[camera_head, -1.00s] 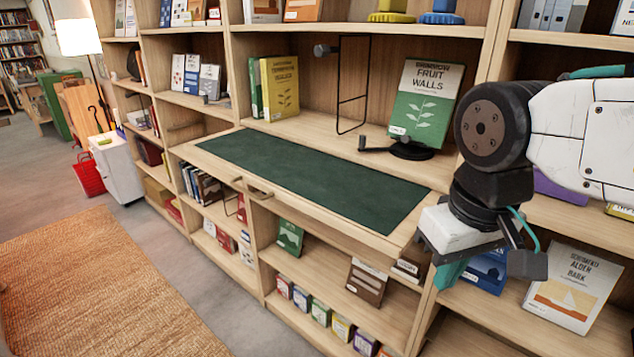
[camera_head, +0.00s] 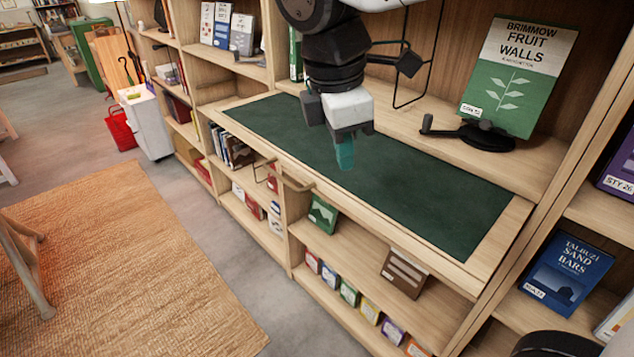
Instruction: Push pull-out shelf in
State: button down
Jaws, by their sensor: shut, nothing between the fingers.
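The pull-out shelf (camera_head: 497,246) is a pale wood board with a dark green inlay, and it sticks out from the bookcase. Its handle (camera_head: 290,181) is a wooden bar on the front edge, left of the middle. My gripper (camera_head: 345,152) is shut and empty, with its teal fingertips pointing down. In the picture it lies over the green inlay, to the right of and above the handle. I cannot tell how high above the board it is.
A green book (camera_head: 515,80) stands on a black stand (camera_head: 484,138) behind the shelf. Small boxes (camera_head: 349,293) line the lower shelf. The floor (camera_head: 205,222) in front has free room beside the orange rug (camera_head: 120,260).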

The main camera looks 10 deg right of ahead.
aim_at(318, 185)
jog(key=w+a+n, duration=0.2)
jog(key=a+n, duration=0.4)
jog(key=a, duration=0.2)
jog(key=shift+h, duration=0.3)
jog(key=shift+w+d+f, duration=0.55)
jog(key=shift+d+f, duration=0.3)
jog(key=shift+f, duration=0.8)
jog(key=shift+w+d+f, duration=0.5)
jog(key=shift+d+f, duration=0.35)
jog(key=shift+f, duration=0.8)
jog(key=shift+w+d+f, duration=0.55)
jog(key=shift+d+f, duration=0.3)
jog(key=shift+f, duration=0.8)
